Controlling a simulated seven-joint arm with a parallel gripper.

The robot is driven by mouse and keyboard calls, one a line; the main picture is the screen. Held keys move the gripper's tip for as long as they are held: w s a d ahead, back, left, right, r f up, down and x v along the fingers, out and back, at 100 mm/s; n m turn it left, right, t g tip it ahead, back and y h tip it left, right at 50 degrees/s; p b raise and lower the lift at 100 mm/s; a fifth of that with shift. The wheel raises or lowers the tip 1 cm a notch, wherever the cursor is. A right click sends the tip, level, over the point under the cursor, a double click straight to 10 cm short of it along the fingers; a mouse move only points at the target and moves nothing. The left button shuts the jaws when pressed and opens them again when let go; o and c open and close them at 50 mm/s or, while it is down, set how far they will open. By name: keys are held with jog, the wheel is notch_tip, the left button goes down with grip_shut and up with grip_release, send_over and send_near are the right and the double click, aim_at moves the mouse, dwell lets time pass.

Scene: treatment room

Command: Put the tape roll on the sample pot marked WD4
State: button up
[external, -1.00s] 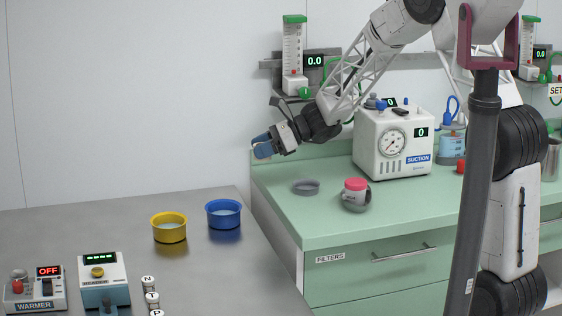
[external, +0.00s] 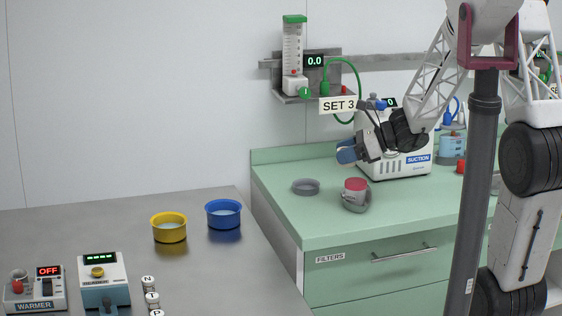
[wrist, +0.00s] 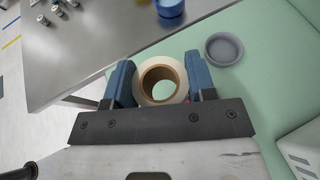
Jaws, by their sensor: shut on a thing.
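My gripper (wrist: 160,85) is shut on a tape roll (wrist: 181,75), a pale ring with a brown core, held between its blue fingers. In the external view my gripper (external: 347,152) is above the green counter, near the suction unit, and the roll is hard to make out. No WD4 marking is readable on any pot.
A shallow grey dish (external: 305,187) sits left of the pot; it also shows in the wrist view (wrist: 224,48). The suction unit (external: 405,160) stands behind. Yellow (external: 169,229) and blue (external: 223,215) bowls stand on the steel table (external: 210,275). The counter's front left is clear.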

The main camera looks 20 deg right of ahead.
jog(key=s+d+t, duration=0.1)
jog(key=s+d, duration=0.2)
jog(key=s, duration=0.3)
jog(key=s+d+f+m, duration=0.1)
jog(key=s+d, duration=0.2)
jog(key=s, duration=0.4)
jog(key=shift+d+m+t+h, duration=0.3)
jog(key=shift+d+t+h, duration=0.1)
jog(key=shift+f, duration=0.15)
send_over(355, 181)
jog(key=shift+s+f, duration=0.1)
jog(key=shift+f, duration=0.6)
jog(key=shift+f, duration=0.15)
jog(key=shift+f, duration=1.65)
jog(key=shift+f, duration=0.15)
jog(key=o, duration=0.9)
jog(key=shift+r, duration=0.2)
